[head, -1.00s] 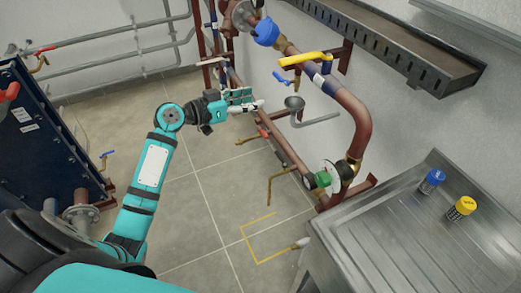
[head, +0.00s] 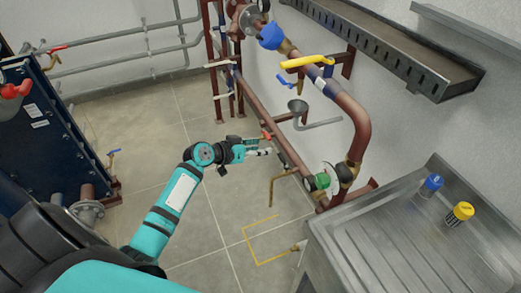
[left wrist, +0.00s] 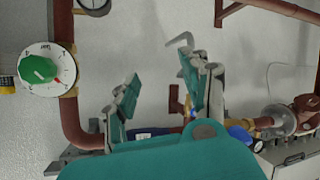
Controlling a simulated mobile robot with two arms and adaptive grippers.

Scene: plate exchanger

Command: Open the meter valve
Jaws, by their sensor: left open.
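No label in view tells which valve is the meter valve. A brown pipe carries a yellow lever (head: 307,61), a big blue fitting (head: 271,36) and a green knob (head: 323,180) on a round white dial. The green knob and dial also show at the left of the left wrist view (left wrist: 38,70). A small red handle (head: 267,135) sits on the lower pipe. My left gripper (head: 268,146) is open and empty, beside this lower pipe and left of the green knob. Its two spread fingers show in the left wrist view (left wrist: 163,95), with only wall and pipework beyond.
A steel sink counter (head: 400,235) with blue-capped (head: 430,184) and yellow-capped (head: 459,214) containers stands at the right. A grey funnel (head: 297,106) juts out by the pipe. A dark plate exchanger (head: 40,140) stands at the left. The tiled floor (head: 195,245) between is mostly clear.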

